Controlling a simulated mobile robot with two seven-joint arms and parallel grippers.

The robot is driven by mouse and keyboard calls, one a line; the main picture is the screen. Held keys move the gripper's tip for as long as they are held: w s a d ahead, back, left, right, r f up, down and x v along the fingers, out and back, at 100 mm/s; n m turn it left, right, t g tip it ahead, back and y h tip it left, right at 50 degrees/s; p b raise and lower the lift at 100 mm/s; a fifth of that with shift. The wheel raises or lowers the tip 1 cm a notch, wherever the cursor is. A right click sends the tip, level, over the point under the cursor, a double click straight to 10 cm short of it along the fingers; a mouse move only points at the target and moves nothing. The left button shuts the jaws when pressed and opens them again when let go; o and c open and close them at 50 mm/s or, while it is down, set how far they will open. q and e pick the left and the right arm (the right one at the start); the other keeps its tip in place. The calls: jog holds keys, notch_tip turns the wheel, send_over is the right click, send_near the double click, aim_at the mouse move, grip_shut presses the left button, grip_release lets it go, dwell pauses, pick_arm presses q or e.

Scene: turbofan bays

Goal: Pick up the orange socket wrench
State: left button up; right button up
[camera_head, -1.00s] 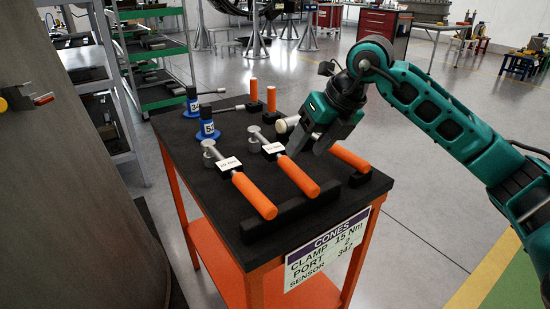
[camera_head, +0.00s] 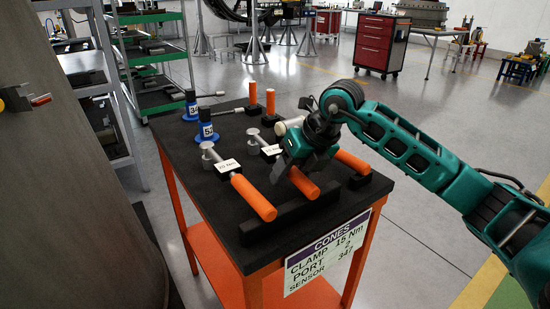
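Several orange-handled wrenches lie on the black-topped cart (camera_head: 232,262). The left one (camera_head: 252,197) has a grey round head and a "20 Nm"-like label that is hard to read. The middle one (camera_head: 304,184) has a similar head and label. The right one (camera_head: 352,161) is partly hidden behind my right gripper (camera_head: 290,172). That gripper points down over the middle wrench's handle, with its fingers apart on either side of it. It hides part of the handle, and contact is not clear. My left gripper is not in view.
Two blue numbered sockets (camera_head: 207,133) stand at the cart's left edge. Two upright orange handles (camera_head: 270,102) stand at the back. A black raised bar (camera_head: 285,217) runs along the front.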

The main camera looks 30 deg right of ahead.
jog(key=c, duration=0.9)
jog(key=shift+r, duration=0.1)
grip_shut()
